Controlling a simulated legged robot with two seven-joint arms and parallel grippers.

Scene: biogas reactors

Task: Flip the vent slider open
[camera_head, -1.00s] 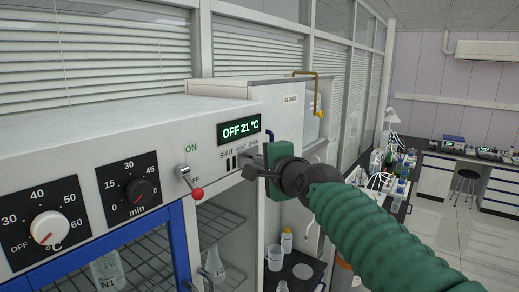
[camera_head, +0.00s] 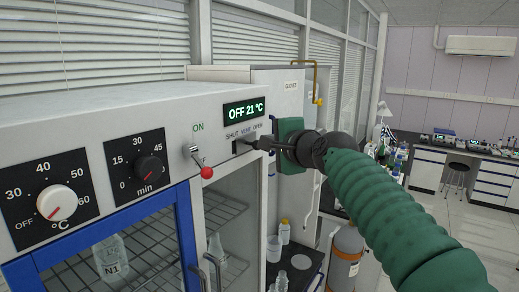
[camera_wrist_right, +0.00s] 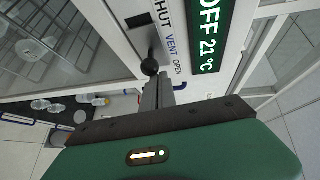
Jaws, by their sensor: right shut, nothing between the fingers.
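The vent slider (camera_wrist_right: 150,67) is a dark round knob on a short stem in the white front panel, by the SHUT VENT OPEN label (camera_head: 244,132). In the right wrist view, a black slot (camera_wrist_right: 138,20) shows bare at the SHUT end, and the knob stands out toward the OPEN side. My right gripper (camera_head: 258,144) is shut and empty in front of the label's OPEN end. Its fingers (camera_wrist_right: 158,90) point at the knob with tips very close to it; I cannot tell whether they touch. The left gripper is out of view.
A red-tipped toggle switch (camera_head: 206,172) sticks out left of the slider, with two dials further left. The green display (camera_head: 244,112) reads OFF 21 °C above it. Below is a blue-framed door (camera_head: 120,238) with glassware behind. A grey cylinder (camera_head: 346,250) stands at right.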

